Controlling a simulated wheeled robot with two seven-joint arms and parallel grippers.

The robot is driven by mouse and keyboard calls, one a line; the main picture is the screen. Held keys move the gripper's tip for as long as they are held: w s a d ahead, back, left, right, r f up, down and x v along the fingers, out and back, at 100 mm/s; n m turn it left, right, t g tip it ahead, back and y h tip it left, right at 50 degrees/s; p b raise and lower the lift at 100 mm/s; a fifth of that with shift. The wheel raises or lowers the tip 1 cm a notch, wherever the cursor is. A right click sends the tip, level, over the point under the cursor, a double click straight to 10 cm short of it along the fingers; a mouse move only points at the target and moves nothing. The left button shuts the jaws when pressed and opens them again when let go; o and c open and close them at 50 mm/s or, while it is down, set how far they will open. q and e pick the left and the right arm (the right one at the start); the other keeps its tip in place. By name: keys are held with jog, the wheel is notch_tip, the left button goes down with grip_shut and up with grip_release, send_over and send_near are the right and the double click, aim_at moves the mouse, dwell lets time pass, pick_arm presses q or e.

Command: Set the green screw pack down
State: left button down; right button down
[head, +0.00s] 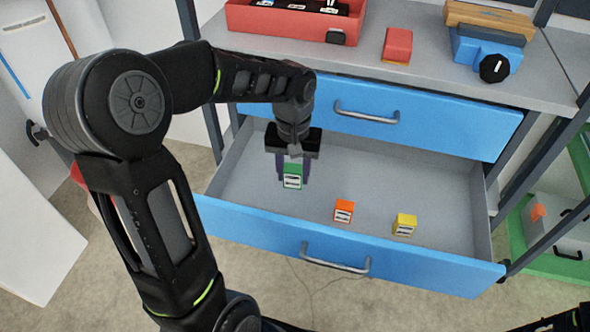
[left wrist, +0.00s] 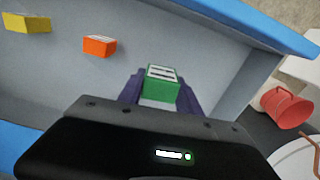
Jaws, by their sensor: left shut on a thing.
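The green screw pack (head: 292,177) is a small green box with a white label. It is at the left part of the open lower blue drawer (head: 270,232). My left gripper (head: 292,170) points down into the drawer and is shut on the pack. In the left wrist view the green pack (left wrist: 160,88) sits between the purple fingers (left wrist: 160,96). I cannot tell whether its bottom touches the drawer floor. My right gripper does not show clearly; only a dark part of my body is at the lower right corner.
An orange pack (head: 344,211) and a yellow pack (head: 404,225) stand in the drawer to the right. The upper blue drawer (head: 440,125) is shut. A red toolbox (head: 290,24), a red box (head: 397,45) and a blue tool (head: 485,52) are on top. The drawer's middle and back are clear.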

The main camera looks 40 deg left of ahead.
pick_arm(q)
jog(key=w+d+r+m+p, duration=0.2)
jog(key=w+d+m+p, duration=0.3)
jog(key=d+p, duration=0.7)
jog(key=w+p, duration=0.1)
jog(key=p, duration=0.5)
jog(key=shift+w+d+r, duration=0.15)
jog(key=shift+w+d, duration=0.05)
